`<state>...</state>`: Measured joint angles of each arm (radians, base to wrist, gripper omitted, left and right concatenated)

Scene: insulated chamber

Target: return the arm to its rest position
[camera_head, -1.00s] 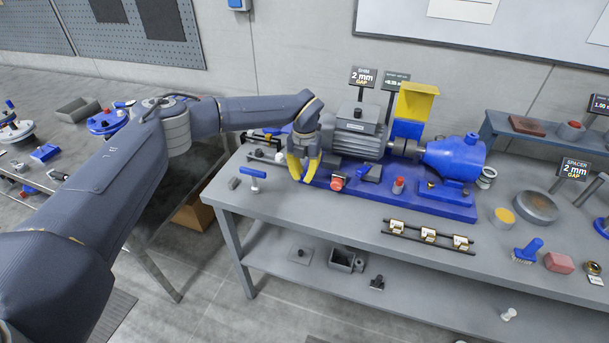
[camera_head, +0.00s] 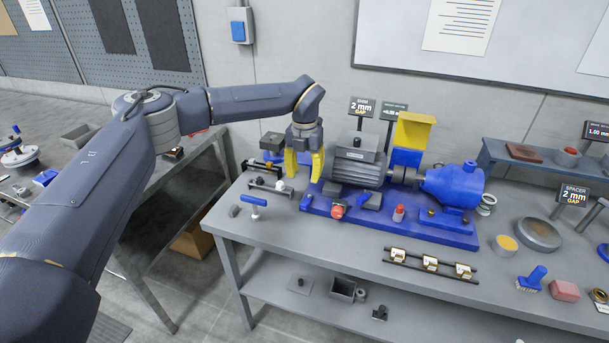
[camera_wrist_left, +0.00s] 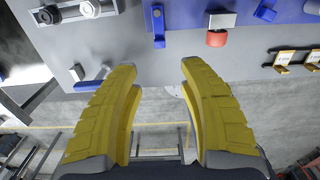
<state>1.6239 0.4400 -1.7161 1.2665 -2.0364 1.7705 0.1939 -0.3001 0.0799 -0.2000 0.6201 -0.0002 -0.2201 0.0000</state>
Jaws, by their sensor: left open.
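My left arm (camera_head: 95,200) reaches in from the left of the head view and bends down over the bench. My left gripper (camera_head: 303,178) has yellow fingers pointing down, at the left end of the motor's blue base plate. In the left wrist view its fingers (camera_wrist_left: 158,75) are spread apart with nothing between them. The grey motor (camera_head: 357,165) stands just right of the gripper. Whether the fingertips touch anything cannot be told. My right gripper does not show.
The grey workbench (camera_head: 330,235) holds a blue-handled tool (camera_head: 253,201), a blue pump (camera_head: 455,185), a yellow guard (camera_head: 415,132) and a rack of small blocks (camera_head: 430,263). A second bench (camera_head: 180,185) stands left, past a gap. Room above the benches is clear.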

